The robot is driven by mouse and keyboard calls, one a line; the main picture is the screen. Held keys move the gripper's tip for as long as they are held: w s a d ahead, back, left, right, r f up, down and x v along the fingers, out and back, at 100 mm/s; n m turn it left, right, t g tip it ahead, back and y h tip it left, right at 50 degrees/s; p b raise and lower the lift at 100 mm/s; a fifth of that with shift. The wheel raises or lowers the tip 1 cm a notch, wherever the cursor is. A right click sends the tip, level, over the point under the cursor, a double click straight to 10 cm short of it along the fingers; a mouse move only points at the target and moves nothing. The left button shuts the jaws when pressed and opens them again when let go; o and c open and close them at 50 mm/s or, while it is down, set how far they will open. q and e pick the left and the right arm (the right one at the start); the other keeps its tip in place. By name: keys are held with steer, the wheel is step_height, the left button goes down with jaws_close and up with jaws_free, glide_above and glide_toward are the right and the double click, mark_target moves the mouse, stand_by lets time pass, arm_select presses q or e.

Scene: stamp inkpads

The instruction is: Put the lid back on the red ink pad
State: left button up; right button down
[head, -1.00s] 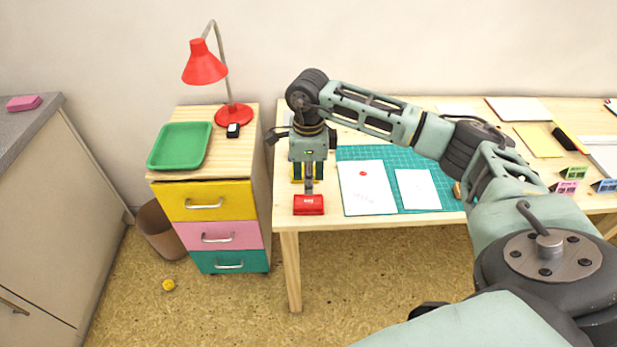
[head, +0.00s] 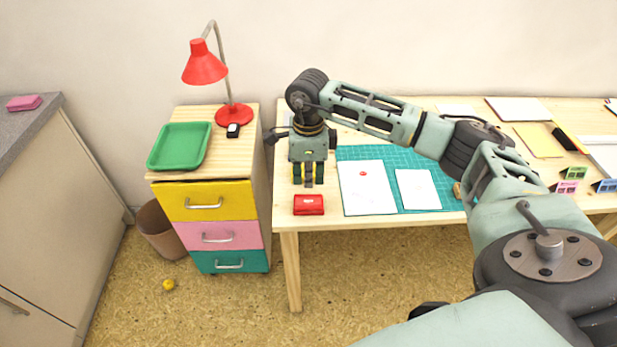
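The red ink pad (head: 308,205) sits near the front left corner of the desk, with a small white label on its red top. It looks covered by its lid, though at this size I cannot make out the seam between them. My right gripper (head: 309,183) hangs pointing down just behind and above the pad. Its fingers look spread and empty, with a small gap between the fingertips and the pad. My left gripper is out of view.
A green cutting mat (head: 405,160) with white sheets lies right of the pad. A drawer cabinet (head: 210,229) stands left of the desk, carrying a green tray (head: 157,163) and a red lamp (head: 205,70). Stamps and papers fill the desk's right side.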

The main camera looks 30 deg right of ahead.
mark_target(308, 201)
steer(key=shift+f, duration=0.2)
stand_by(0.3)
steer(key=shift+f+b, duration=2.4)
steer(key=shift+f, duration=0.6)
steer(key=shift+r, duration=0.1)
steer(key=shift+r+p, duration=2.3)
steer(key=shift+r, duration=1.15)
